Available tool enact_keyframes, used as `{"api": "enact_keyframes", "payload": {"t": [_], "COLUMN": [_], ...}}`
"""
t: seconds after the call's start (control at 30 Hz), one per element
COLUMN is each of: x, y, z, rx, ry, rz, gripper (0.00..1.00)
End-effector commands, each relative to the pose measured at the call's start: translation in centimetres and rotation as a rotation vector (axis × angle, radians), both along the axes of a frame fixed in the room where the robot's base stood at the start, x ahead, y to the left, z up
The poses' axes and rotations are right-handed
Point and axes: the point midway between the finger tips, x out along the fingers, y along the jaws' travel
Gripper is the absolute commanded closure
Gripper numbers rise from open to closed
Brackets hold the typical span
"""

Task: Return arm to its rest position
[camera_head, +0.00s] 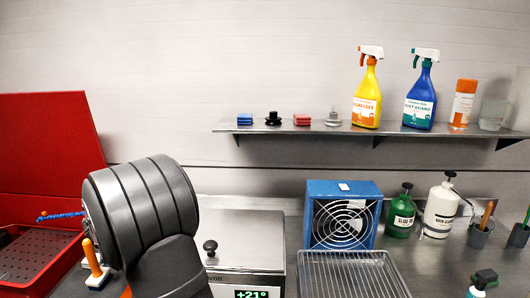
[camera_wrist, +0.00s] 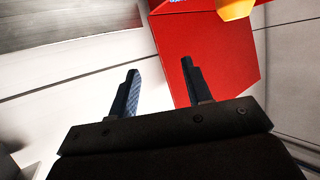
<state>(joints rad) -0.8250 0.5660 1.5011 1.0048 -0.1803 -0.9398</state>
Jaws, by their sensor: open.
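My gripper (camera_wrist: 158,88) shows in the wrist view with its two dark fingers apart and nothing between them. Behind the fingers are the pale wall and a red panel (camera_wrist: 215,50). In the head view my arm's thick grey links rise at the lower left and hide part of the bench. The gripper itself cannot be made out in the head view.
A red tray with a raised lid (camera_head: 45,135) stands at the left. A steel box with a display (camera_head: 245,240), blue fan (camera_head: 343,190), wire rack (camera_head: 350,275) and green bottle (camera_head: 400,215) line the bench. A shelf (camera_head: 300,127) above holds spray bottles.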

Motion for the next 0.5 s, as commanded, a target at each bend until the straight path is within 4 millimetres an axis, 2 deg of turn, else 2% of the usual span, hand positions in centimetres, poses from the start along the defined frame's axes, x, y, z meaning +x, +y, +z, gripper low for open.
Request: {"api": "enact_keyframes", "payload": {"t": [0.5], "x": [3.7], "y": [-5.0], "z": [3.5], "rx": [0.005], "ry": [-0.003], "rz": [-0.100], "gripper": [0.55]}}
